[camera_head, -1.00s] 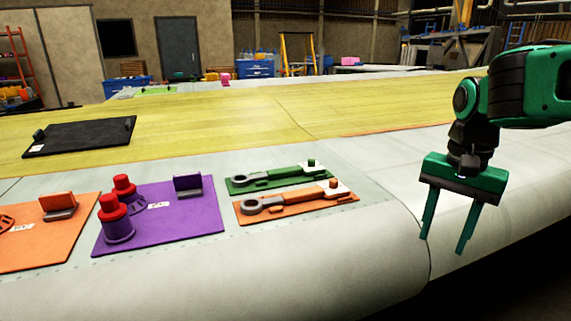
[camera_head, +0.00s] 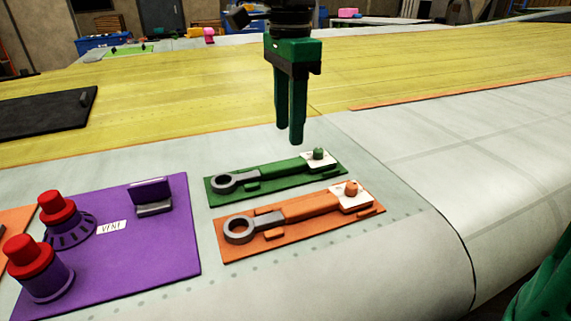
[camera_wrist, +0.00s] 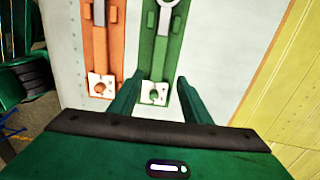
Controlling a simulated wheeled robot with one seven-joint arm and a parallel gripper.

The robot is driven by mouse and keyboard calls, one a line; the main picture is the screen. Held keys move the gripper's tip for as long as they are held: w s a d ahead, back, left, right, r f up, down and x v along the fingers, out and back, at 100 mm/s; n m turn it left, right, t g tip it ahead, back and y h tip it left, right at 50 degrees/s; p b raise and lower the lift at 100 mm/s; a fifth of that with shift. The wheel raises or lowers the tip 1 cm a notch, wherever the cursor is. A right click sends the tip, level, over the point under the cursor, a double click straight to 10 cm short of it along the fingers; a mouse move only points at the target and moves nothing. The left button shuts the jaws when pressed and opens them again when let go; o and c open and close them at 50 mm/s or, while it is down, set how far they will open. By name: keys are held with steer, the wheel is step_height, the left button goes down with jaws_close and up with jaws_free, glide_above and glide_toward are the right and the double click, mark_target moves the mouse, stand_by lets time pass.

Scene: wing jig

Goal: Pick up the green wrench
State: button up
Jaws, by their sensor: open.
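The green wrench (camera_head: 268,173) lies on a green board on the pale wing surface, its grey ring end to the left and a white plate with a green knob at its right end. In the wrist view the green wrench (camera_wrist: 160,49) runs upward from between the fingertips. My gripper (camera_head: 291,138) is open and empty, pointing down above and slightly behind the green board in the head view. In the wrist view my gripper (camera_wrist: 155,88) has its fingers either side of the knob end, apart from it.
An orange wrench (camera_head: 300,208) on an orange board lies just in front of the green one. A purple board (camera_head: 165,245) with red-capped parts is at left. A black board (camera_head: 45,115) lies on the yellow area behind. The wing surface at right is clear.

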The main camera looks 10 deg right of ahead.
mark_target(289, 163)
steer(key=shift+s+f, duration=0.2)
steer(key=shift+f, duration=3.6)
jaws_close()
